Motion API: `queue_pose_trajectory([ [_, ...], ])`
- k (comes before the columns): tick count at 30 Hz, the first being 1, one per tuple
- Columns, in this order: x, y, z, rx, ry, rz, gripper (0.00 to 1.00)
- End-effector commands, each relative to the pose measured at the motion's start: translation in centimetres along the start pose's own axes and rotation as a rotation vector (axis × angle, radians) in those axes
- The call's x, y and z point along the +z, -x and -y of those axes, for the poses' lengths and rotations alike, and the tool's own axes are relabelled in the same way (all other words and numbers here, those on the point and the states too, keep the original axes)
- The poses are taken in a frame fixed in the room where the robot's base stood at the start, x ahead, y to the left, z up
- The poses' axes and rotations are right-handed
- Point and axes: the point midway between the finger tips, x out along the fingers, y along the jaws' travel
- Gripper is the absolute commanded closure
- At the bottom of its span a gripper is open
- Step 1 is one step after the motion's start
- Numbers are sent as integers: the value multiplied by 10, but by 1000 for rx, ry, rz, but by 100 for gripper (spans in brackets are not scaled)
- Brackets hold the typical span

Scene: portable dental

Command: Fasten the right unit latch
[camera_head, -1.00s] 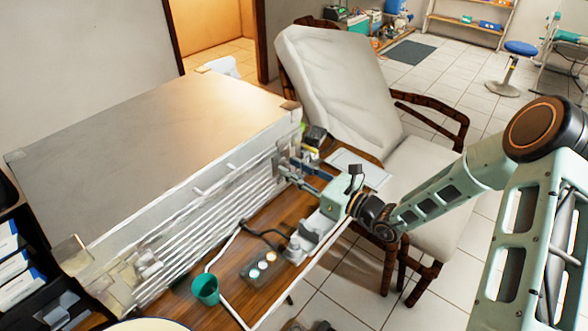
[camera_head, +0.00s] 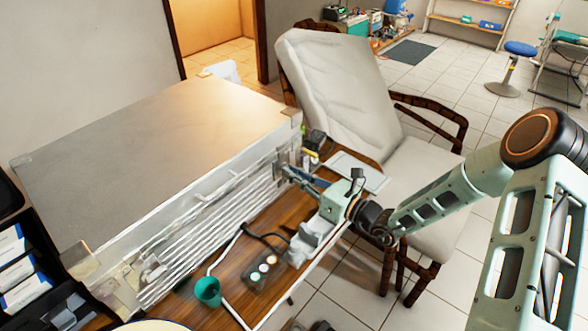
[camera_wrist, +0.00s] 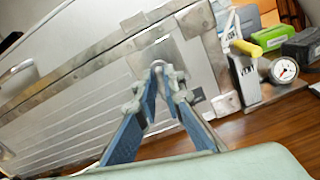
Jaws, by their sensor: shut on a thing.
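The unit is a large silver-white case (camera_head: 150,160) on the wooden table, its lid lying down over the body. The right unit latch (camera_wrist: 158,67) is a small metal part on a plate at the seam, on the right of the front face in the wrist view. My gripper (camera_head: 284,168) reaches this right front part of the case. In the wrist view my gripper (camera_wrist: 158,72) has its blue fingers converged, with the tips shut on the latch. The fingertips hide most of the latch, so I cannot tell whether it is hooked.
A pressure gauge (camera_wrist: 284,69), a yellow-handled valve (camera_wrist: 245,47) and green and dark boxes stand right of the case. A green cup (camera_head: 207,291) and a control box (camera_head: 262,270) are on the table in front. A padded chair (camera_head: 340,90) stands behind my wrist.

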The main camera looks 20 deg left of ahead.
Motion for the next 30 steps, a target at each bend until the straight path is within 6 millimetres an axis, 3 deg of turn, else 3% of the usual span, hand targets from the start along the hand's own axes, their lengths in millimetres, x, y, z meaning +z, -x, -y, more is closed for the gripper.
queue_pose_trajectory([
  [30,5,0,-3,-1,-959,2,100],
])
